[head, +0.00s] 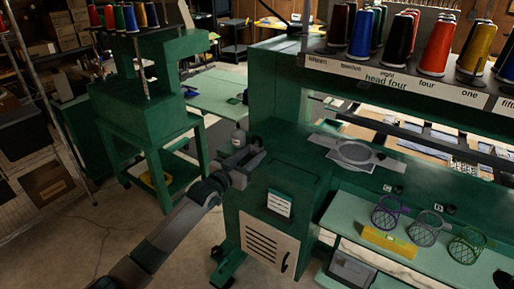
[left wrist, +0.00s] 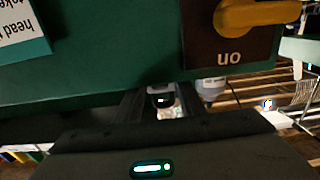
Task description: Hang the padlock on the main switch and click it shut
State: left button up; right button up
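The main switch shows in the left wrist view as a yellow-orange handle (left wrist: 258,14) on a dark plate (left wrist: 212,48) marked "on", upside down in that picture. I cannot make out the switch in the head view. My left gripper (head: 254,151) is beside the upper left end of the green machine. Its fingers (left wrist: 163,103) stand apart below the switch plate in the wrist picture, with a gap between them. A small dark shape with a pale mark shows in that gap; I cannot tell what it is. I cannot identify the padlock in either view. My right gripper is out of view.
The green machine (head: 285,180) fills the middle. A pale grey rounded object (head: 239,138) stands close behind my left gripper. Wire baskets (head: 424,229) and a yellow box (head: 390,239) sit on the shelf at right. Thread cones (head: 437,45) stand above. Floor is open at left.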

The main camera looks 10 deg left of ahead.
pick_arm(q)
jog(key=shift+r+p, duration=0.5)
jog(key=shift+r, duration=0.1)
jog(key=shift+r+p, duration=1.35)
jog(key=shift+r, duration=0.6)
jog(key=shift+f, duration=0.1)
